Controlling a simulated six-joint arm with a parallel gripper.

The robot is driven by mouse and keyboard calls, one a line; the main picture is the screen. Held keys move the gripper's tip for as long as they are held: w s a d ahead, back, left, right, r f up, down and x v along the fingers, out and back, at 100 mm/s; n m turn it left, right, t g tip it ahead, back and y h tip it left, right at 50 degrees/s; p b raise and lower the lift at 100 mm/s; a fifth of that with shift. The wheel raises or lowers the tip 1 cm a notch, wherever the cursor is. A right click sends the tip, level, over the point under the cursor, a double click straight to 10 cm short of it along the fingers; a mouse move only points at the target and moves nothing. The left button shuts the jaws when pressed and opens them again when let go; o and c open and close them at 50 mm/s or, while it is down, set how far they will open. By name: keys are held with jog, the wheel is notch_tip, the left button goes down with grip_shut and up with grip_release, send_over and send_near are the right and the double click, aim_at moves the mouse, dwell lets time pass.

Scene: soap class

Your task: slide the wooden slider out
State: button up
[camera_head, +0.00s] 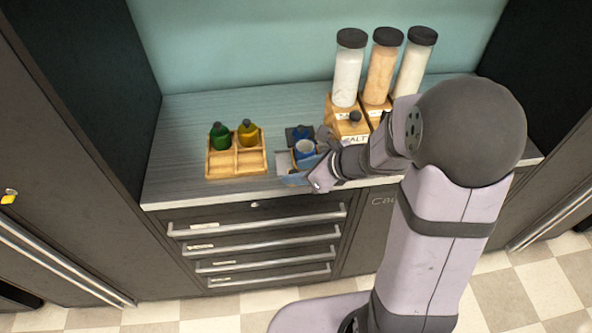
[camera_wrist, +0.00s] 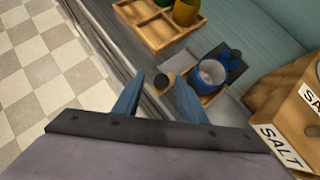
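My gripper (camera_wrist: 160,77) is at the front edge of the counter, its two blue fingers apart. A small round tan piece (camera_wrist: 162,82) with a dark rim shows between the fingertips in the wrist view. It looks like the wooden slider's end, but I cannot be sure, and no contact with the fingers is clear. Just beyond it, a blue cup (camera_wrist: 212,73) with a pale inside stands on a small wooden base (camera_wrist: 207,99), beside a dark plate. In the head view the cup (camera_head: 305,148) is just past my gripper (camera_head: 300,178), which partly hides this spot.
A wooden tray (camera_head: 237,174) with a green bottle (camera_head: 220,137) and a yellow bottle (camera_head: 248,134) stands to the left. Wooden dispensers (camera_head: 349,128) with tall jars stand behind my arm; one is labelled SALT (camera_wrist: 281,147). Closed drawers (camera_head: 262,230) lie below. The left counter is clear.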

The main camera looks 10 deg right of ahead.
jog(key=shift+p+v, duration=0.3)
jog(key=shift+v, duration=2.65)
jog(key=shift+p+v, duration=1.5)
jog(key=shift+v, duration=0.5)
jog(key=shift+r, duration=0.1)
jog(key=s+r+p, duration=0.2)
jog(key=r+p, duration=0.1)
jog(key=s+r+p, duration=0.1)
jog(key=p, duration=0.1)
jog(key=shift+d+r, duration=0.1)
jog(key=shift+r, duration=0.3)
jog(key=shift+n, duration=0.3)
